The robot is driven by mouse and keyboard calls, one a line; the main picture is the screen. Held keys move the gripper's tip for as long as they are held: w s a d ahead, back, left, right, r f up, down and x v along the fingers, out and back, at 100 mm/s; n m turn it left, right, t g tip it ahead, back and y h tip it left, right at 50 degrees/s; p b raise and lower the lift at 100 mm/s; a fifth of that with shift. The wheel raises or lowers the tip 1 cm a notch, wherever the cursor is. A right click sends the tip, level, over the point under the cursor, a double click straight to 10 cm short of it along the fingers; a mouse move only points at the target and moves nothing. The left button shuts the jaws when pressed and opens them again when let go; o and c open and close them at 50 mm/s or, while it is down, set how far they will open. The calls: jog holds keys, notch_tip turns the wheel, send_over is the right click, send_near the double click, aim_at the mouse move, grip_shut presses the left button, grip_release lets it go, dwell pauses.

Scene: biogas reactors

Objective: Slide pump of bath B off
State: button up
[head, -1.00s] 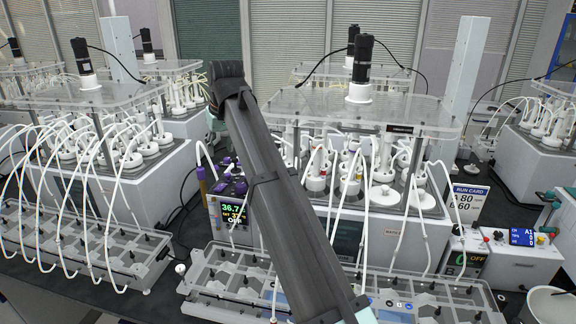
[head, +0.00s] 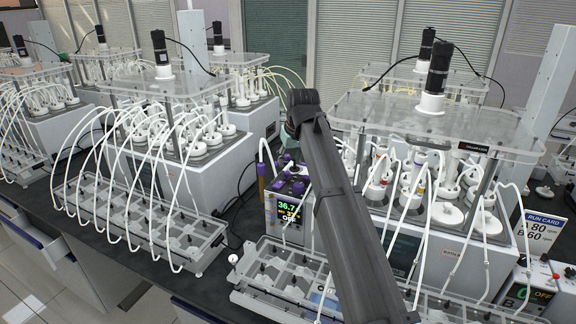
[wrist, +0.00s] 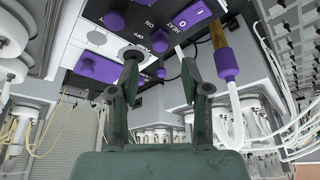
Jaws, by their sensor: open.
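The control unit (head: 289,222) with purple controls stands at the left end of the central bath. Its display reads 36.7, 37 and OFF. In the wrist view its sloped panel (wrist: 128,36) fills the top, with a purple knob (wrist: 115,21), a small purple control (wrist: 158,43) by lettering that seems to read PUMP, and a long purple control (wrist: 197,10) near HEAT. My gripper (wrist: 160,64) is open and empty, its fingertips just below the panel, near the small control. Contact cannot be told.
A purple-collared tube (wrist: 228,65) stands right of my fingers. The bath (head: 400,215) carries bottles, hoses and a clear top plate (head: 440,125). A clear rack (head: 265,285) lies in front. A box marked B and OFF (head: 530,295) and a run card (head: 545,240) are at right.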

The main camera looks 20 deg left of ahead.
aim_at(287, 172)
jog(key=shift+p+x, duration=0.55)
jog(key=shift+x, duration=2.2)
grip_shut()
